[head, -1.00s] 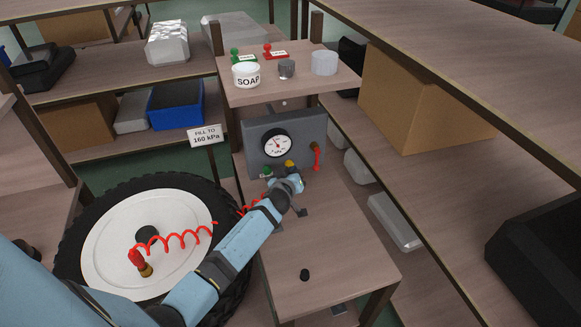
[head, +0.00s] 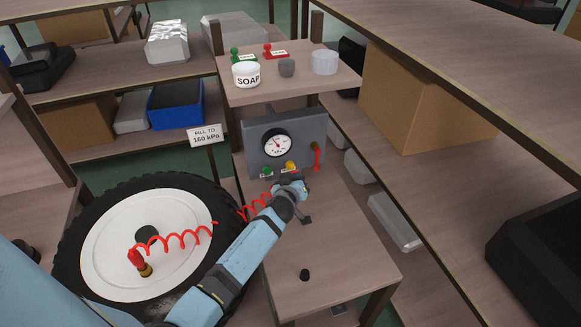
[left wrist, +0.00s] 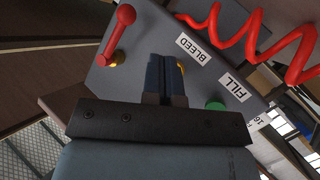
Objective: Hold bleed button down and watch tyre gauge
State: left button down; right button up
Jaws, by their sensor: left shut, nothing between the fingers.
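The grey panel (head: 312,132) carries the round tyre gauge (head: 277,146); its needle reading is too small to tell. The yellow bleed button (head: 290,165) and the green fill button (head: 267,171) sit below it. The BLEED label (left wrist: 193,48) and green button (left wrist: 215,106) show in the left wrist view. My left gripper (head: 289,184) is shut and empty just in front of the bleed button. In the left wrist view its fingertips (left wrist: 165,62) mostly hide the button; I cannot tell whether they touch it. My right gripper is not in view.
The tyre (head: 75,238) lies left, with a coiled red hose (head: 180,238) on its valve. A sign (head: 206,136) reads "FILL TO 160 kPa". A red lever (head: 317,156) is at the panel's right.

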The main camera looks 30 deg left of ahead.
pick_arm(q)
jog(key=s+d, duration=0.2)
jog(key=shift+s+d, duration=0.35)
jog(key=shift+d, duration=0.05)
dwell(0.8)
jog(key=s+d+f+m+h+p, duration=0.1)
jog(key=s+m, duration=0.1)
jog(key=s, duration=0.3)
jog(key=s+d+f+m+g+h+p, duration=0.1)
jog(key=s+d+m, duration=0.1)
jog(key=s, duration=0.4)
jog(key=s+d+f+m+h+p, duration=0.1)
jog(key=s, duration=0.4)
jog(key=shift+s+d+m+g+p, duration=0.4)
jog(key=s+d+r+m+g+h+p, duration=0.1)
jog(key=s+d+m, duration=0.1)
jog(key=s, duration=0.5)
jog(key=s+d+r+m+g+h+p, duration=0.1)
jog(key=s+d+m+h, duration=0.1)
jog(key=s, duration=0.6)
jog(key=shift+s+d+m+h, duration=0.3)
jog(key=shift+d+m, duration=0.2)
jog(key=shift+d, duration=0.6)
jog(key=shift+a, duration=0.15)
